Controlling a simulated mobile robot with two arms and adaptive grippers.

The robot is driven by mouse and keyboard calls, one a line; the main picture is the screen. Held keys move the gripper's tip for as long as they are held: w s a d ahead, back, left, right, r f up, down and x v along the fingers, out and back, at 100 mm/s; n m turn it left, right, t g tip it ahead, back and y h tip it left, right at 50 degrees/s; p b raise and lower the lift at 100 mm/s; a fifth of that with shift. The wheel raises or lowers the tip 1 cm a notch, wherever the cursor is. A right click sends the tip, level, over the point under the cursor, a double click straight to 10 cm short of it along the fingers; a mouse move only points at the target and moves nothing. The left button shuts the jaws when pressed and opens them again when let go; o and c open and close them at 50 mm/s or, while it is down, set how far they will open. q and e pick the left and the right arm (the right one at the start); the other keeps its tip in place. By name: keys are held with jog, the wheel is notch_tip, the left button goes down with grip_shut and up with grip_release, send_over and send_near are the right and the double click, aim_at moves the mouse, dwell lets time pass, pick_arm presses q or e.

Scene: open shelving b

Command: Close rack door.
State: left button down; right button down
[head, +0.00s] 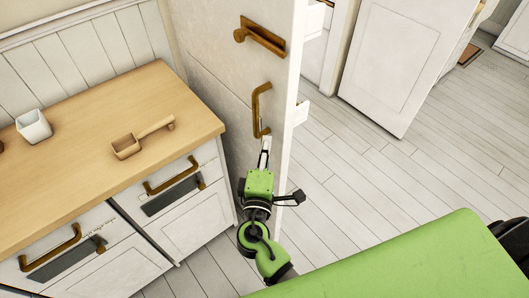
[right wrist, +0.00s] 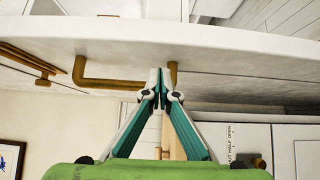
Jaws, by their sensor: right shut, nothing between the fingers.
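A tall white door (head: 225,70) stands upright in the middle of the head view, its free edge towards the right. It has a brass lever handle (head: 262,37) high up and a brass pull handle (head: 257,110) lower down. My right gripper (head: 265,143) is shut and empty at the lower end of the pull handle. In the right wrist view the door (right wrist: 220,48) spans the top, and the closed fingertips (right wrist: 161,78) are beside one end of the pull handle (right wrist: 110,83). I cannot tell whether they touch it. My left gripper is not in view.
A wooden counter (head: 80,130) with drawers (head: 180,180) stands left of the door. It holds a wooden scoop (head: 125,147) and a white cup (head: 33,125). Another white door panel (head: 400,65) stands at the back right. The plank floor (head: 350,165) right of the door is clear.

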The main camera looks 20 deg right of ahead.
aim_at(270, 125)
jog(key=x, duration=0.3)
jog(key=shift+p, duration=0.35)
jog(key=shift+w, duration=0.2)
jog(key=shift+d, duration=0.15)
